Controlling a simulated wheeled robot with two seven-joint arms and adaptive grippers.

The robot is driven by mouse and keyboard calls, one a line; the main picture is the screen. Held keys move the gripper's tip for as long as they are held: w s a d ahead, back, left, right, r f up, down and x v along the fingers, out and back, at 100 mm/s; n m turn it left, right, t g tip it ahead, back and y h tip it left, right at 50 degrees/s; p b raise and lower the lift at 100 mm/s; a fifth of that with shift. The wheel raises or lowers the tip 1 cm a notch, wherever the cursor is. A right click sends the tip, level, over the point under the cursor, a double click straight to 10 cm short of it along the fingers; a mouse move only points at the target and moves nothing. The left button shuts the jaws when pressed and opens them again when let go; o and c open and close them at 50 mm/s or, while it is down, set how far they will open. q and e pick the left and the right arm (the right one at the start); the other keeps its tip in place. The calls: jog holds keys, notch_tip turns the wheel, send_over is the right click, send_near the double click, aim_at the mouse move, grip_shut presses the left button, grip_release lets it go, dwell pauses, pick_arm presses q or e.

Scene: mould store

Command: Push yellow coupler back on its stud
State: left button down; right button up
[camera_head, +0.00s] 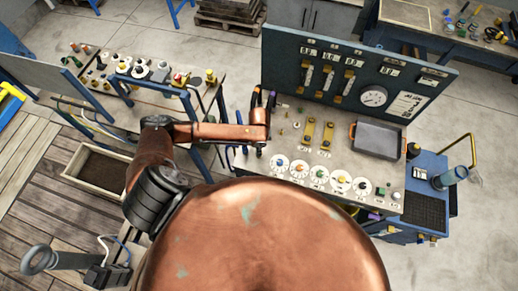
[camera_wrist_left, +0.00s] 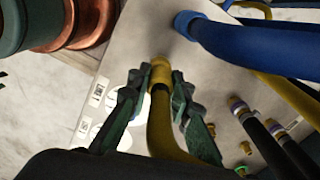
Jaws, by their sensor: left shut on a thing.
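The yellow coupler (camera_wrist_left: 160,70) is on the end of a yellow hose (camera_wrist_left: 168,125) in the left wrist view, over the pale panel. My left gripper (camera_wrist_left: 160,88) has its green fingers on both sides of the coupler and hose and is shut on them. The stud under the coupler is hidden, and I cannot tell how far the coupler sits on it. In the head view my left arm (camera_head: 225,132) reaches over the left end of the bench, and its gripper and the coupler cannot be made out. My right gripper is not in view.
A blue hose (camera_wrist_left: 235,48) with a blue coupler is close by. Two dark hoses (camera_wrist_left: 257,133) and small brass fittings (camera_wrist_left: 246,147) are to the right. The bench also has a row of round dials (camera_head: 319,175), a dark tray (camera_head: 379,139) and an upright gauge board (camera_head: 345,75).

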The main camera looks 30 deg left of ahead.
pick_arm(q)
jog(key=shift+f+p, duration=0.35)
jog(key=shift+f, duration=0.3)
dwell(1.9)
jog(key=c, duration=1.7)
grip_release()
notch_tip(320, 180, up, 12)
jog(key=shift+r, duration=0.1)
